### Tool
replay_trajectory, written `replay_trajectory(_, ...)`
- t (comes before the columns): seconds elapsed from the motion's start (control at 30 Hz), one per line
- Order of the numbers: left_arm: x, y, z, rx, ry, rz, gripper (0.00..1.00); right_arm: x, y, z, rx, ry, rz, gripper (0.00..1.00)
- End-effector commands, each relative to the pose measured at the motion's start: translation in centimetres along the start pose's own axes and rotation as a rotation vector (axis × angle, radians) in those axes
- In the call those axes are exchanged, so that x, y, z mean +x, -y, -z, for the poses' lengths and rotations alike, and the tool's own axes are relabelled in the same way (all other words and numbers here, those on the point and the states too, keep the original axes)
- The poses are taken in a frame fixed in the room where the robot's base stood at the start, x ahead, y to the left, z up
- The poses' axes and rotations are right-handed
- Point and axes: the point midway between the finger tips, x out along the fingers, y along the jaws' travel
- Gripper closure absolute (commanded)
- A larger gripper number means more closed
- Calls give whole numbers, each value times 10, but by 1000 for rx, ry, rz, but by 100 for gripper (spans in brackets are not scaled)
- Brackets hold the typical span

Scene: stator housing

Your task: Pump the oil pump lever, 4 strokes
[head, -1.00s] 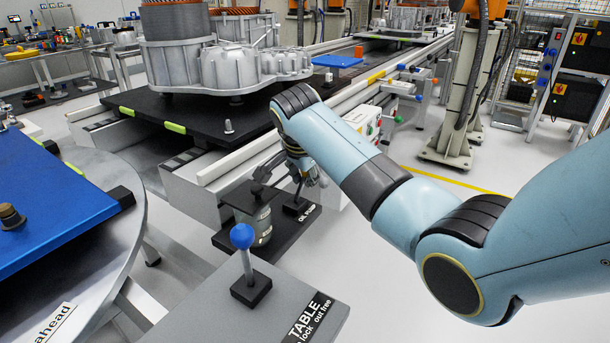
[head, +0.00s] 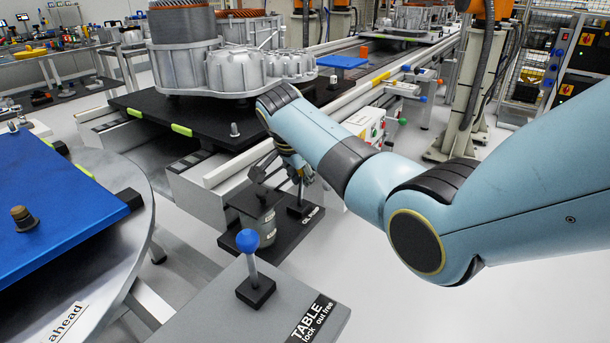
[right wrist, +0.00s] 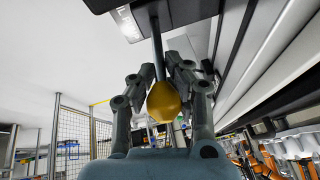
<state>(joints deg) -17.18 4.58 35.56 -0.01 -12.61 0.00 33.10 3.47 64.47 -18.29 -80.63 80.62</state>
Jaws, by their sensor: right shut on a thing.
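The oil pump lever has a thin grey rod and a yellow knob (right wrist: 164,101). In the head view its rod (head: 300,190) rises from a small black base on a black plate with a white pump label. My right gripper (head: 294,173) is at the upper part of the lever. In the right wrist view the two fingers (right wrist: 162,76) are shut on the lever, one on each side of the rod just beyond the knob. The dark wrist hides part of the grip in the head view. My left gripper is in no view.
A grey oil can (head: 257,219) stands beside the lever on the same plate. A blue-knobbed table lock lever (head: 247,242) stands in front. A conveyor rail (head: 250,160) runs close behind, carrying the stator housing (head: 235,70). Open floor (head: 400,310) lies to the right.

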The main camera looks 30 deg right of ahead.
Motion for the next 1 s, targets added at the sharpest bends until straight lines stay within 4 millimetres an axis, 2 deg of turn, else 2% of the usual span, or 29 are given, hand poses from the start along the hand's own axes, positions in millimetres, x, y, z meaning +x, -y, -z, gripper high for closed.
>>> replay_trajectory(0.03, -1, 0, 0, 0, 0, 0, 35, -6, 10, 0, 8, 3, 27, 100)
replay_trajectory(0.1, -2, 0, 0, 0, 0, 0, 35, -6, 13, -1, 8, 5, 27, 100)
replay_trajectory(0.4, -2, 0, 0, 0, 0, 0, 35, -6, 16, -2, 10, 7, 30, 100)
replay_trajectory(0.43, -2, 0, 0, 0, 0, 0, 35, -6, 16, -2, 10, 7, 30, 83)
replay_trajectory(0.67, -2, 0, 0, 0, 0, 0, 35, -5, 14, -2, 7, 5, 24, 53)
replay_trajectory(1.0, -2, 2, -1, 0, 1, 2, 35, -6, 11, -2, 4, 2, 17, 53)
